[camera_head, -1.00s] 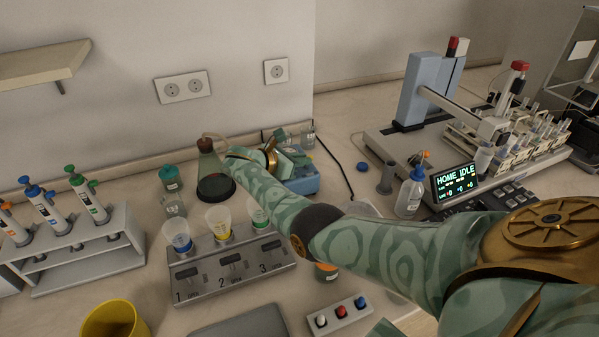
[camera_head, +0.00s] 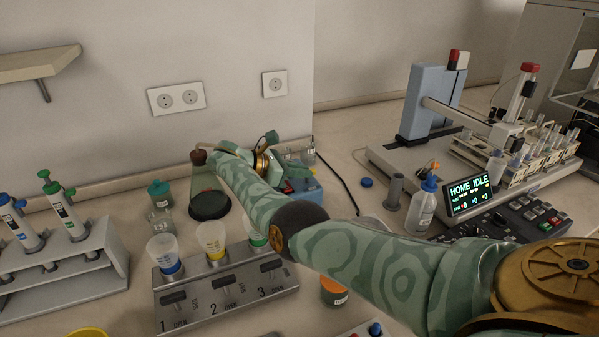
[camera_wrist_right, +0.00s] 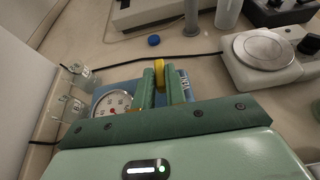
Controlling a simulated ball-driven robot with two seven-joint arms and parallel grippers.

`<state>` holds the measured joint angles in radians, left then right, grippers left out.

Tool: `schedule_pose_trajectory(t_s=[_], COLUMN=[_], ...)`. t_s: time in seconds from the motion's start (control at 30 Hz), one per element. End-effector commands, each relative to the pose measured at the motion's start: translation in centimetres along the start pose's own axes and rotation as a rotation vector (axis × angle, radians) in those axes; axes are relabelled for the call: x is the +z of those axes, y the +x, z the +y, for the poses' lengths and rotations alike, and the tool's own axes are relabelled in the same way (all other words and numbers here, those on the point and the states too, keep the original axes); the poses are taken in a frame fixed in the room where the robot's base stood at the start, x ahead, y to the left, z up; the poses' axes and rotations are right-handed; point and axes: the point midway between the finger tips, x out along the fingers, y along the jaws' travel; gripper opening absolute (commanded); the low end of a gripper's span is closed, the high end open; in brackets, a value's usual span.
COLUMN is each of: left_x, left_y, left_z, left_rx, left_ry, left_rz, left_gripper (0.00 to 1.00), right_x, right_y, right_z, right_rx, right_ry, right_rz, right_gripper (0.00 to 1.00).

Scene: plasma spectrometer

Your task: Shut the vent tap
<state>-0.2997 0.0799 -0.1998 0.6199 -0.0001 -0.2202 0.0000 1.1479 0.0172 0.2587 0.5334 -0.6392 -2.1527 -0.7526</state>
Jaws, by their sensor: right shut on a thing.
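A blue unit (camera_head: 308,198) stands near the back wall, partly hidden behind my right arm. The wrist view shows it below my fingers as a blue body with a round white gauge (camera_wrist_right: 112,103) on it. A yellow tap (camera_wrist_right: 160,73) sits between the two green fingers of my right gripper (camera_wrist_right: 161,80), which is shut on it. The tap's lower part is hidden by the fingers. In the head view my right gripper (camera_head: 292,163) is over the blue unit and the tap cannot be made out. My left gripper is not in view.
A stoppered flask (camera_head: 208,198) stands left of my right forearm. A numbered rack (camera_head: 225,290) with funnel cups is in front. A hotplate (camera_wrist_right: 263,50) and a blue cap (camera_wrist_right: 153,40) lie beyond the fingers. The autosampler (camera_head: 430,150) stands at the right.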

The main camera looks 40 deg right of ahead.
Motion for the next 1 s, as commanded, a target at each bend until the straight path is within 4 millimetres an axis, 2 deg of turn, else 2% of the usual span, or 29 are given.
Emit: schedule_pose_trajectory(t_s=[0.07,0.1,0.17,0.43,0.57,0.77,1.0], left_x=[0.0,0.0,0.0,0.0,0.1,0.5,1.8], left_y=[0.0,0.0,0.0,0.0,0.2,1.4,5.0], left_z=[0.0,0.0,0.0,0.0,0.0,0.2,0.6], left_rx=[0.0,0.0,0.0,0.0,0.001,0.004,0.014], left_ry=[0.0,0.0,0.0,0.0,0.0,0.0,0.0], left_rz=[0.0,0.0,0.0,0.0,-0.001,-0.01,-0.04], left_gripper=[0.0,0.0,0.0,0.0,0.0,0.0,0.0], right_x=[0.1,0.1,0.1,0.0,0.0,-0.4,-1.1], right_y=[0.0,0.0,0.0,0.0,-1.0,-5.4,-11.9], right_z=[0.0,0.0,0.0,0.0,0.1,0.1,0.3], right_rx=[0.0,0.0,0.0,0.0,0.001,0.004,0.001], right_ry=[0.002,0.002,0.002,0.001,0.001,-0.002,-0.005], right_rz=[0.001,0.001,0.001,0.0,0.002,0.003,0.002], right_gripper=[0.0,0.21,0.35,0.35,0.35,0.35,0.35])
